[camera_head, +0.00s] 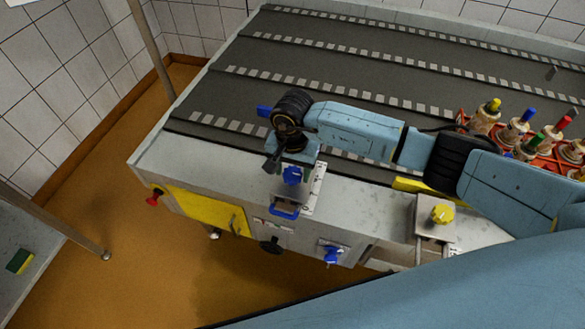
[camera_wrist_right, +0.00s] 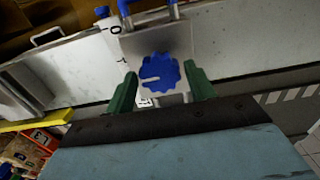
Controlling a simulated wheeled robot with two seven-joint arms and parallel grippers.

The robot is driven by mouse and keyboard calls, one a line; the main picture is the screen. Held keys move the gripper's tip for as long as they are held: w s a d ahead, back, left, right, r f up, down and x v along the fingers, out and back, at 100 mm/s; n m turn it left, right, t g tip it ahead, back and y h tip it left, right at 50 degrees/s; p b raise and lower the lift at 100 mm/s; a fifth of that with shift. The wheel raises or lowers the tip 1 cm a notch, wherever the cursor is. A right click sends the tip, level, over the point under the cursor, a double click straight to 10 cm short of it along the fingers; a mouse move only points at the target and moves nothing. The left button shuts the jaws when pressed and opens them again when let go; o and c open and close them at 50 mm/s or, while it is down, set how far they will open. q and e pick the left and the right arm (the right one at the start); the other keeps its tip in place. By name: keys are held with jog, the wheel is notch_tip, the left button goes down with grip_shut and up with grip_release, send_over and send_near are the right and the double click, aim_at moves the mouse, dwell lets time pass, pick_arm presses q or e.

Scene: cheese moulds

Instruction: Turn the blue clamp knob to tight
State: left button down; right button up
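The blue clamp knob (camera_head: 292,175) sits on a metal plate at the table's front edge, above a blue handle (camera_head: 285,211). In the right wrist view the lobed knob (camera_wrist_right: 158,73) has a white line pointing left. My right gripper (camera_head: 286,156) is above the knob. In the wrist view its green fingers (camera_wrist_right: 161,90) stand either side of the knob, open and very close to its edges; I cannot tell whether they touch it. A label with 0 (camera_wrist_right: 115,29) is partly hidden by the plate. My left gripper is not in view.
A yellow knob (camera_head: 442,213) sits on another clamp plate to the right. The front panel has a blue knob (camera_head: 331,253), a black knob (camera_head: 271,245) and a red button (camera_head: 154,197). Coloured bottles stand in a red rack (camera_head: 548,162) at the right.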

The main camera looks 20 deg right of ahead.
jog(key=c, duration=0.7)
jog(key=shift+o, duration=0.2)
jog(key=shift+m, duration=0.3)
jog(key=m+b, duration=0.1)
jog(key=m, duration=0.3)
jog(key=shift+m, duration=0.3)
jog(key=m+b, duration=0.1)
jog(key=m, duration=1.1)
jog(key=shift+m, duration=0.4)
jog(key=m, duration=0.5)
jog(key=shift+m+p, duration=0.35)
jog(key=shift+m, duration=0.05)
